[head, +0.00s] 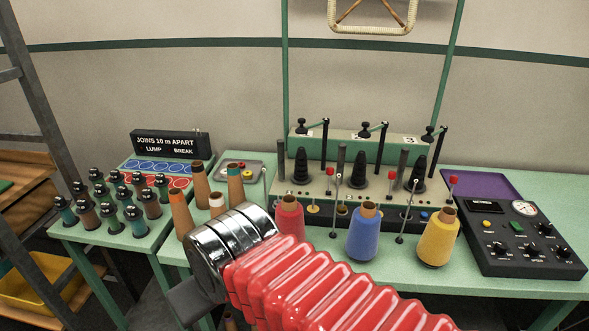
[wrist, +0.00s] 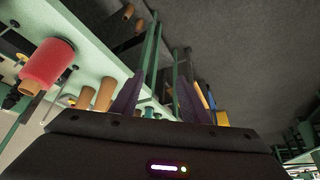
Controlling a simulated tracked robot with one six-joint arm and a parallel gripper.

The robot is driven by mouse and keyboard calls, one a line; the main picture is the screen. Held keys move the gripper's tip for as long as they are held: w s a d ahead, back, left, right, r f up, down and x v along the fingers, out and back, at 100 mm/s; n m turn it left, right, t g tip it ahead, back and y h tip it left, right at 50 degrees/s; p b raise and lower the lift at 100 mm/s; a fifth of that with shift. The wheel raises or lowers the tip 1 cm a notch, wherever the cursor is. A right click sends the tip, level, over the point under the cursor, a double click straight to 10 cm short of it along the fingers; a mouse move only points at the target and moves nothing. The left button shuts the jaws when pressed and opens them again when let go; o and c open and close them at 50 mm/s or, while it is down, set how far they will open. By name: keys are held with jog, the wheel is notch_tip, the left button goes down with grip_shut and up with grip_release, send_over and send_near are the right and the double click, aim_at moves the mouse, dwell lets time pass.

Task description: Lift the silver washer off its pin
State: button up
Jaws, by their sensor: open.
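I cannot make out the silver washer for certain in either view. The machine (head: 345,190) on the green table has several small pins and discs along its front edge, among them a yellow disc (head: 313,209) and a blue one (head: 423,215). Red and blue cones of yarn partly hide that edge. My gripper (wrist: 156,98) is open in the wrist view, its two dark fingers apart with nothing between them. In the head view my red-sleeved arm reaches to the left, and the wrist end sits low at the table's front, left of the machine; the fingers are not clear there.
A red cone (head: 290,218), a blue cone (head: 364,232) and a yellow cone (head: 437,238) stand along the front, with thin upright rods between. Bare brown cones (head: 201,185) stand left. A control box (head: 520,240) is at right. A rack of bobbins (head: 115,210) is far left.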

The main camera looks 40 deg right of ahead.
jog(key=shift+o, duration=0.4)
jog(key=shift+w+d+r, duration=0.2)
jog(key=shift+w, duration=0.1)
jog(key=w+d+r+g, duration=0.1)
jog(key=w+d+r, duration=0.3)
jog(key=w+d, duration=0.4)
jog(key=n+y, duration=0.1)
jog(key=n, duration=0.2)
send_over(279, 202)
jog(key=s+d, duration=0.2)
jog(key=s, duration=0.4)
notch_tip(279, 202, down, 4)
jog(key=shift+w+a, duration=0.15)
jog(key=x, duration=1.4)
jog(key=shift+a, duration=0.1)
